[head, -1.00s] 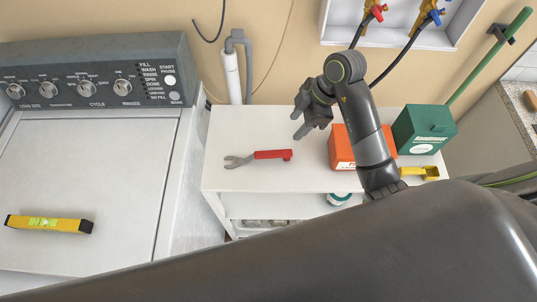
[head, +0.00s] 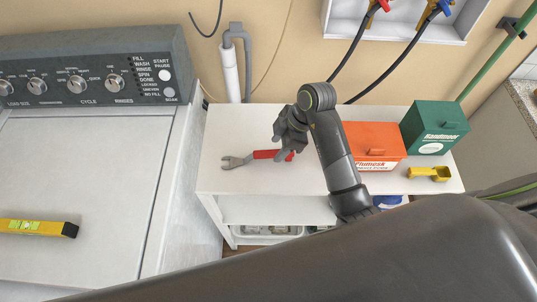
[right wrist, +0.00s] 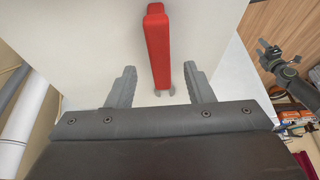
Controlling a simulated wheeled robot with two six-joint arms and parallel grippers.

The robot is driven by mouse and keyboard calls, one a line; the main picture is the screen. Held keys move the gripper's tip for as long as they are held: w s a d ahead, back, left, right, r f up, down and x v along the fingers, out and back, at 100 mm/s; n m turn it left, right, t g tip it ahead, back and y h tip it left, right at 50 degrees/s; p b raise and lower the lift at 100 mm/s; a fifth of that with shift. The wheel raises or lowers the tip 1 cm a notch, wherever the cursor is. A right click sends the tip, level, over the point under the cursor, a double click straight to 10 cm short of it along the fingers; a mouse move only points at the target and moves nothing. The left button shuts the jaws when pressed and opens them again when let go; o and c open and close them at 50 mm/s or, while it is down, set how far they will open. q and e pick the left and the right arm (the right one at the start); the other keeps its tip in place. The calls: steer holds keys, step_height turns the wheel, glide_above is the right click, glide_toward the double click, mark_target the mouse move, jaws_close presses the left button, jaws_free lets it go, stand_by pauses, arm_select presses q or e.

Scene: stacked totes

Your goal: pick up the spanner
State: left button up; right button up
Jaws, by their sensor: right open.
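The spanner lies flat on the white shelf top, with a grey open-ended head at left and a red handle (head: 265,154) at right. My right gripper (head: 284,152) is over the handle's right end in the head view and hides part of it. In the right wrist view my right gripper (right wrist: 160,86) is open, its two fingers apart. The red handle (right wrist: 159,50) shows between and beyond them, with nothing gripped. My left gripper (right wrist: 267,52) shows small at the right of the right wrist view; its jaw opening is too small to tell.
An orange box (head: 374,146), a green box (head: 433,127) and a yellow scoop (head: 430,174) stand right of my right arm. A washer (head: 90,180) with a yellow level (head: 38,227) is at left. A grey hose and white pipe (head: 230,75) rise behind the shelf.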

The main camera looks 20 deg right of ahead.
mark_target(273, 152)
steer(key=p+x, duration=0.1)
steer(key=x, duration=0.4)
steer(key=shift+a, duration=0.1)
steer(key=shift+r, duration=0.1)
jaws_close()
